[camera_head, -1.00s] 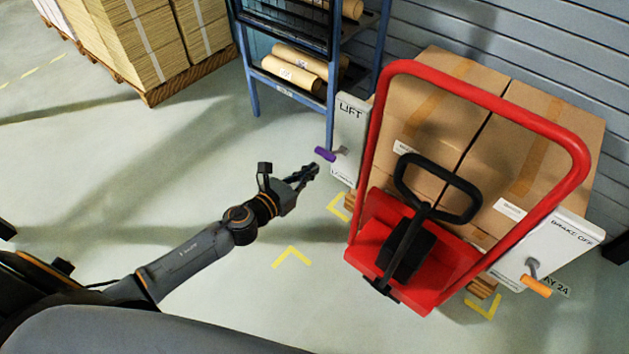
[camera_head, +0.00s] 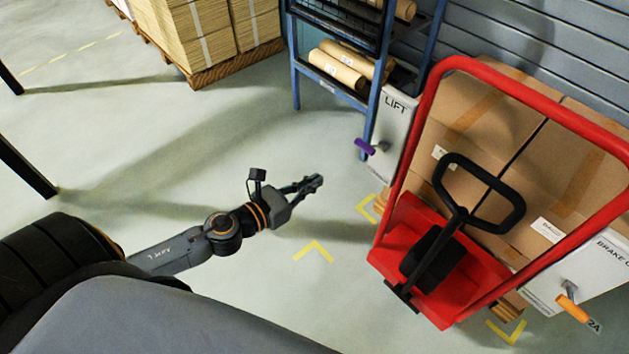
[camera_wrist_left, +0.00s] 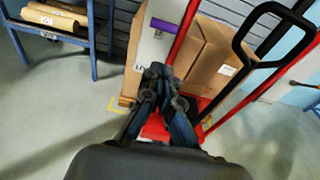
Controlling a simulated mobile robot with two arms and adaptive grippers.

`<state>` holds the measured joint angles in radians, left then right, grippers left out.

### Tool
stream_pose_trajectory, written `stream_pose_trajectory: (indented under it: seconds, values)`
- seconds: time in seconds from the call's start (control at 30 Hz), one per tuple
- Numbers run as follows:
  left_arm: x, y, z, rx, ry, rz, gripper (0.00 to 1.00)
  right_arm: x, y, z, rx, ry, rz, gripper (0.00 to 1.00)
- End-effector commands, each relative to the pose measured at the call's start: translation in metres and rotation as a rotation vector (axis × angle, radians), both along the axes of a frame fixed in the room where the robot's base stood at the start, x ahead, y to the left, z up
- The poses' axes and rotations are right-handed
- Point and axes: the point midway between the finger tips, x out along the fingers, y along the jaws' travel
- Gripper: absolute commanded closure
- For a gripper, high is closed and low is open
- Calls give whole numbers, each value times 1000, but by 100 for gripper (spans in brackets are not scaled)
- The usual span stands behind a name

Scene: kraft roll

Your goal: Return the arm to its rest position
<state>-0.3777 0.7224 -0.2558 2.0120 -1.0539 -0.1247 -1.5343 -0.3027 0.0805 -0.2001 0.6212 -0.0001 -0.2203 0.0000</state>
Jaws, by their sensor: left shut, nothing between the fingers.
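My left gripper (camera_head: 309,185) is shut and empty, held out over the open floor to the left of the red pallet truck (camera_head: 428,262). In the left wrist view the fingers of my left gripper (camera_wrist_left: 163,76) are together with nothing between them. The purple lever (camera_head: 365,147) on the LIFT panel (camera_head: 398,118) is up and to the right of the gripper, apart from it. The purple lever also shows in the left wrist view (camera_wrist_left: 163,25). My right gripper is not in view.
Cardboard boxes (camera_head: 487,128) stand behind the truck's red frame. An orange lever (camera_head: 573,308) is on the brake panel at right. A blue rack (camera_head: 296,75) holds brown paper rolls (camera_head: 337,69). A pallet stack (camera_head: 205,35) stands at the back. The floor around the left arm is clear.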

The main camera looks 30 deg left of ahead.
Motion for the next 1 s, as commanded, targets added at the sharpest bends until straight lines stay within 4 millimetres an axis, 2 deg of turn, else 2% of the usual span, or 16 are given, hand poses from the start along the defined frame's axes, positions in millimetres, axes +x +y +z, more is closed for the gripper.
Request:
stream_pose_trajectory:
  seconds: [0.1, 0.37, 0.47, 0.57, 0.67, 0.73, 0.8, 0.87, 0.9, 0.97, 1.0]
  values:
    - [0, 0, 0, 0, 0, 0, 100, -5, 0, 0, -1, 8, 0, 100]
    - [0, 0, -1, -2, 2, 1, 100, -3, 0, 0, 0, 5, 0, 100]
    - [2, 7, -14, -44, 39, 32, 100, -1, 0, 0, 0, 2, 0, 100]
    - [3, 26, -51, -178, 146, 127, 100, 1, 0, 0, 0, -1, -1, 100]
    - [-4, 53, -113, -404, 309, 294, 100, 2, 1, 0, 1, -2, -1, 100]
    - [-17, 71, -163, -592, 426, 441, 100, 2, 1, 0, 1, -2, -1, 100]
    - [-36, 84, -212, -781, 531, 598, 100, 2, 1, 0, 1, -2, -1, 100]
    - [-58, 92, -252, -940, 609, 739, 100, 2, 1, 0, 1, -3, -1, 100]
    - [-74, 95, -278, -1045, 654, 836, 100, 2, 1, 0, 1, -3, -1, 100]
    - [-101, 97, -315, -1200, 712, 987, 100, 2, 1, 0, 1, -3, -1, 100]
    - [-121, 96, -338, -1300, 744, 1091, 100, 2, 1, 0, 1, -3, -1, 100]
